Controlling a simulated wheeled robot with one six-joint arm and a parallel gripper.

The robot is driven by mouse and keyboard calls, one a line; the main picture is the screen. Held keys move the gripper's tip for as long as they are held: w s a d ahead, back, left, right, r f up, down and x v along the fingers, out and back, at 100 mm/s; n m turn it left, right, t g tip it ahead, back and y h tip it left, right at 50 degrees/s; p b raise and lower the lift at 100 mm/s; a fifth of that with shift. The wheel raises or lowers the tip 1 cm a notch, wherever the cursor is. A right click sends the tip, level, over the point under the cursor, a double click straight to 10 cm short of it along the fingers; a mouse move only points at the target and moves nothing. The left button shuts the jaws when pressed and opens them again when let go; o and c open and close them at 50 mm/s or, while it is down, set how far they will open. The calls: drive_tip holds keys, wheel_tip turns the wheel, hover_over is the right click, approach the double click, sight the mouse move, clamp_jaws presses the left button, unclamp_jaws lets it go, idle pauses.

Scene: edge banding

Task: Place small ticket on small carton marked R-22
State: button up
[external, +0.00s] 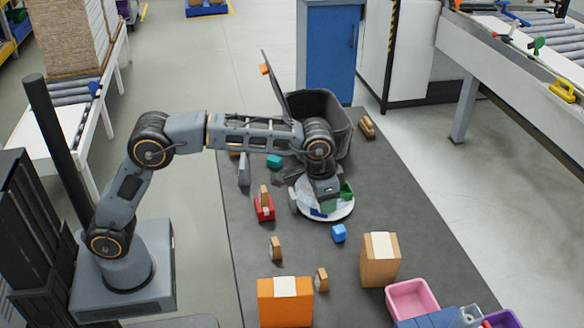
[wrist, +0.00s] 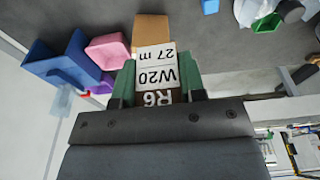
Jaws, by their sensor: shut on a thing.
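My gripper (wrist: 157,92) has green fingers and is shut on a small ticket (wrist: 155,70). The ticket is white with "W20" and "27 m", upside down in the wrist view, and "R6" on a darker part by the fingers. A tan carton (external: 380,268) with a white top strip stands at the front right. It seems to show beyond the ticket in the wrist view (wrist: 150,27). An orange carton (external: 285,308) also has a white strip. No R-22 mark is readable.
A blue cube (external: 339,233) lies in front of the plate. Pink (external: 412,300) and blue (external: 430,319) bins stand at the front right. A dark bin (external: 335,110) stands behind my gripper. A red item (external: 264,211) and small tan pieces (external: 321,279) lie left of centre.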

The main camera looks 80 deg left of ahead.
drive_tip(key=w+f+p, duration=0.3)
drive_tip(key=w, duration=0.4)
drive_tip(key=p, duration=0.2)
hover_over(370, 239)
drive_tip(key=s, duration=0.1)
wheel_tip(370, 239, down, 6)
drive_tip(key=shift+r, duration=0.2)
drive_tip(key=shift+w+f+p, duration=0.25)
drive_tip(key=shift+f+p, duration=0.15)
drive_tip(key=shift+f, duration=1.6)
drive_tip(key=shift+f, duration=0.25)
drive_tip(key=o, duration=0.9)
drive_tip(key=shift+r, duration=0.1)
